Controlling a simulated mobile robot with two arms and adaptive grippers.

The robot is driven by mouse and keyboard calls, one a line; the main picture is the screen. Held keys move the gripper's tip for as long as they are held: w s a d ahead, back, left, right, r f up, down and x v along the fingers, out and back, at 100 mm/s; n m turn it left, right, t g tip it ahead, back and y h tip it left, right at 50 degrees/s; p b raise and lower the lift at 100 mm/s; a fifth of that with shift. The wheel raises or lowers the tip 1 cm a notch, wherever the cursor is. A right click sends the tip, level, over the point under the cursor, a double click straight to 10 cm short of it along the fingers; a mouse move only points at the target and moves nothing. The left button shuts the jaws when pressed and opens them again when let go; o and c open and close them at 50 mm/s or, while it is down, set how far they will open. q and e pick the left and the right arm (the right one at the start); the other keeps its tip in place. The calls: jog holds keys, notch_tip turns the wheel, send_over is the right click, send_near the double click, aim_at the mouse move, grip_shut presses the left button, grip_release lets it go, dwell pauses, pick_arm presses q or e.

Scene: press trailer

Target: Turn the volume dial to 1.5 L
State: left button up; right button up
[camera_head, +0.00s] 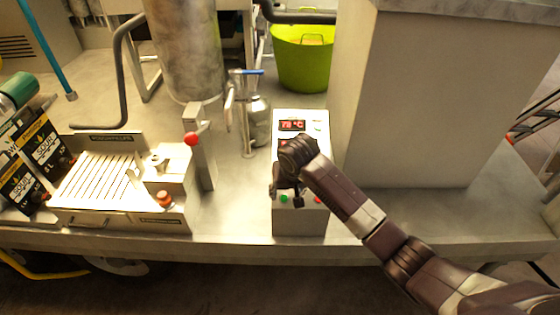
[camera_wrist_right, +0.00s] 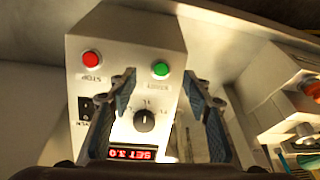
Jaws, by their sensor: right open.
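The white control box (camera_head: 300,222) stands on the bench in the head view. The black round volume dial (camera_wrist_right: 145,121) shows in the right wrist view, with small litre marks around it and a pale pointer line. A red display (camera_wrist_right: 132,153) beside it appears upside down and seems to read SET 3.0. My right gripper (camera_head: 287,194) is over the box face and hides the dial in the head view. In the wrist view its open fingers (camera_wrist_right: 158,84) lie either side of the dial, with visible gaps; contact cannot be told. My left gripper is not in view.
A red stop button (camera_wrist_right: 91,59), a green start button (camera_wrist_right: 161,69) and a black switch (camera_wrist_right: 85,108) are near the fingers. A large grey block (camera_head: 420,100) stands right.

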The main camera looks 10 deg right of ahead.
jog(key=w+d+r+m+h, duration=0.1)
jog(key=w+d+r+m, duration=0.15)
jog(key=w+r, duration=0.45)
jog(key=shift+n, duration=0.45)
jog(key=p+x, duration=0.2)
jog(key=x, duration=0.3)
jog(key=shift+w+d, duration=0.1)
jog(key=shift+w+d+f, duration=0.1)
jog(key=shift+w+f, duration=0.1)
jog(key=shift+f, duration=0.3)
jog(key=c, duration=1.1)
